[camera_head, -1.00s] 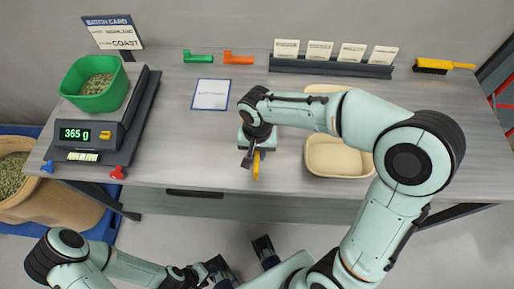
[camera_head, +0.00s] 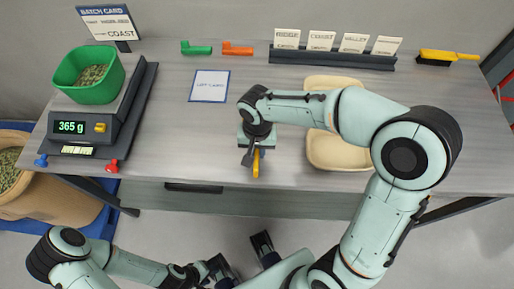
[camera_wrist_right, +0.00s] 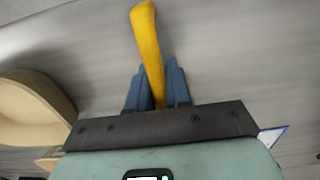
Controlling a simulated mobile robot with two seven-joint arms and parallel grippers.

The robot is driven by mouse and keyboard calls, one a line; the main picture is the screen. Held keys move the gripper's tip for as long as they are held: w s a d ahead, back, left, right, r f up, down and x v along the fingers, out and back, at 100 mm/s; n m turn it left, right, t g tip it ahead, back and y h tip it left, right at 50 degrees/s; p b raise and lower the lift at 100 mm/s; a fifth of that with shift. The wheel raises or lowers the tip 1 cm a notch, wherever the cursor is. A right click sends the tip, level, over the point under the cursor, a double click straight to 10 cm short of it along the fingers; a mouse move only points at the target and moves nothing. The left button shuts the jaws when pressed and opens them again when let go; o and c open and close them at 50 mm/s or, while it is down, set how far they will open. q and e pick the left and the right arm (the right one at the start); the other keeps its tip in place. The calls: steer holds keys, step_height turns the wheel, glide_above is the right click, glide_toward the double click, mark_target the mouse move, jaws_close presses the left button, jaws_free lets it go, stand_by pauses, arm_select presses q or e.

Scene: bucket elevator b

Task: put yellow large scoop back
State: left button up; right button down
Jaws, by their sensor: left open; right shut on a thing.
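My right gripper (camera_head: 256,152) is shut on the yellow scoop (camera_head: 256,165), near the front edge of the bench. Only a yellow handle-like part shows below the fingers in the head view. In the right wrist view the yellow scoop (camera_wrist_right: 147,40) runs up from between the blue fingers of the right gripper (camera_wrist_right: 153,88); the rest is hidden. My left gripper (camera_head: 240,258) is open and empty, low in front of the bench.
A cream tray (camera_head: 326,158) is right of the right gripper, partly behind my arm. A scale (camera_head: 88,128) holds a green bowl (camera_head: 100,92) and reads 365 g. Small green (camera_head: 197,48) and orange (camera_head: 237,49) pieces and a yellow brush (camera_head: 448,56) lie at the back.

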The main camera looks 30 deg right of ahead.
steer(key=shift+f, duration=0.4)
steer(key=c, duration=1)
jaws_free()
steer(key=shift+o, duration=0.2)
steer(key=shift+r, duration=0.35)
step_height(320, 180, up, 13)
steer(key=p, duration=0.1)
steer(key=shift+p, duration=0.4)
steer(key=shift+f, duration=0.15)
